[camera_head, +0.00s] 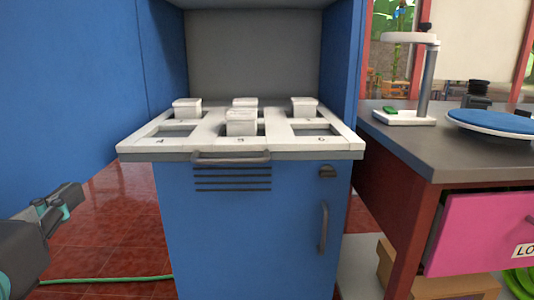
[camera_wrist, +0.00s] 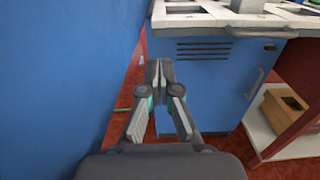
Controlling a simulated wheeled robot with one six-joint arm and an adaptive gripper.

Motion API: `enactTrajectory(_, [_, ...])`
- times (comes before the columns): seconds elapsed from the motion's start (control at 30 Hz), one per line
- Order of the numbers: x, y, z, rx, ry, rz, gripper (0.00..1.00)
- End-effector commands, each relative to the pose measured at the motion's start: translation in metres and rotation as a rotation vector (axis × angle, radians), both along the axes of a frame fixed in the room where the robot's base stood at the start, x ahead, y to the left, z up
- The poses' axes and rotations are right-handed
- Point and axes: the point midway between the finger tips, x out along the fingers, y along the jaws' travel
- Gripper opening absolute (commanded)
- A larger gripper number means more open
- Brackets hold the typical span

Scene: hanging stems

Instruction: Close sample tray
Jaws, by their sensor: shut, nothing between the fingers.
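The white sample tray (camera_head: 285,151) lies level on the blue cabinet, reaching forward out of the recess. It has square openings and several white blocks or cups (camera_head: 241,122) standing in it. A grey bar handle (camera_head: 231,158) is on its front edge. In the wrist view the tray's front edge (camera_wrist: 190,34) and handle (camera_wrist: 262,33) are at the top right. My gripper (camera_wrist: 159,68) is shut and empty, its fingertips together, in front of and left of the cabinet front, apart from the handle. In the head view my gripper (camera_head: 74,192) is at the lower left.
The blue cabinet (camera_head: 258,225) has vents, a latch and a vertical door handle (camera_head: 323,228). A blue wall (camera_head: 70,90) stands left. At right is a bench (camera_head: 440,150) with a pink drawer (camera_head: 480,232). A green hose (camera_head: 110,280) lies on the red floor.

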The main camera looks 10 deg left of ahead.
Motion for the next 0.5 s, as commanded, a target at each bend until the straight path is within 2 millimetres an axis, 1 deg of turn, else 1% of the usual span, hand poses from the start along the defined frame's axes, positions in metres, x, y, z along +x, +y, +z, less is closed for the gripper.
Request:
enactTrajectory(0.07, [0.004, 0.002, 0.000, -0.001, -0.003, 0.001, 0.00])
enactTrajectory(0.17, [0.016, 0.004, 0.000, -0.001, -0.002, -0.002, 0.00])
enactTrajectory(0.5, [0.076, 0.018, 0.000, 0.000, 0.000, -0.003, 0.00])
